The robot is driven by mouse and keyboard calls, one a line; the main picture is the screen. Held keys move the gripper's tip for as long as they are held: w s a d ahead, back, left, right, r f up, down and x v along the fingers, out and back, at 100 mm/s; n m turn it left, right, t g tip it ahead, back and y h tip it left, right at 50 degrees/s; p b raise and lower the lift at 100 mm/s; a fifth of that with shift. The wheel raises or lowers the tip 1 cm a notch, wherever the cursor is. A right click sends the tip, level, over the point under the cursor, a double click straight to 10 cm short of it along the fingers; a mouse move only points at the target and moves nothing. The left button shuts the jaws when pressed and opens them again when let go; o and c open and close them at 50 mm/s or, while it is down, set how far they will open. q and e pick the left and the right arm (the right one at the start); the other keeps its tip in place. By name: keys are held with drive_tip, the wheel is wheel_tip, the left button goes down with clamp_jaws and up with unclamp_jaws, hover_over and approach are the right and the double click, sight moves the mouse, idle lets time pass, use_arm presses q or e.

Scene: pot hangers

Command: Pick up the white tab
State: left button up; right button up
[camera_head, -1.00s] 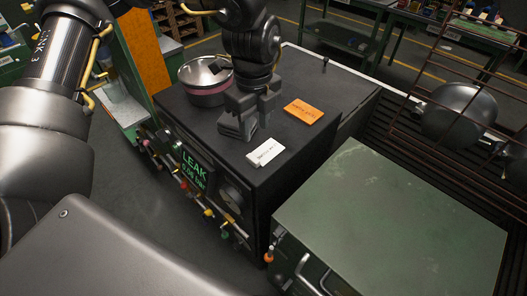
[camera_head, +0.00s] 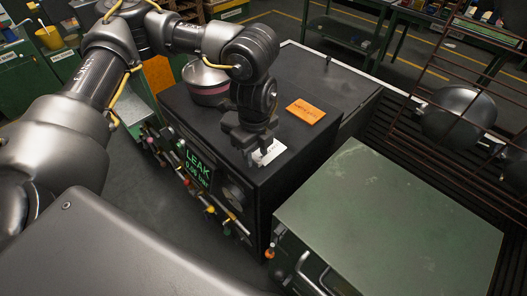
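The white tab (camera_head: 270,153) is a small flat card with dark print, lying near the front edge of the black cabinet's top (camera_head: 300,155). My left gripper (camera_head: 254,146) points down right at the tab and covers its left part. Its fingers look spread. I cannot tell whether they touch the tab. An orange tab (camera_head: 306,111) lies flat farther back on the same top, to the right of the gripper. My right gripper is not in view.
The cabinet's front has a green LEAK display (camera_head: 198,167) and protruding valves. A green metal box (camera_head: 390,215) stands at the front right.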

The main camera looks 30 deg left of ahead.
use_arm(q)
drive_tip(key=shift+f, duration=0.55)
drive_tip(key=shift+d, duration=0.1)
clamp_jaws()
drive_tip(key=shift+r, duration=0.1)
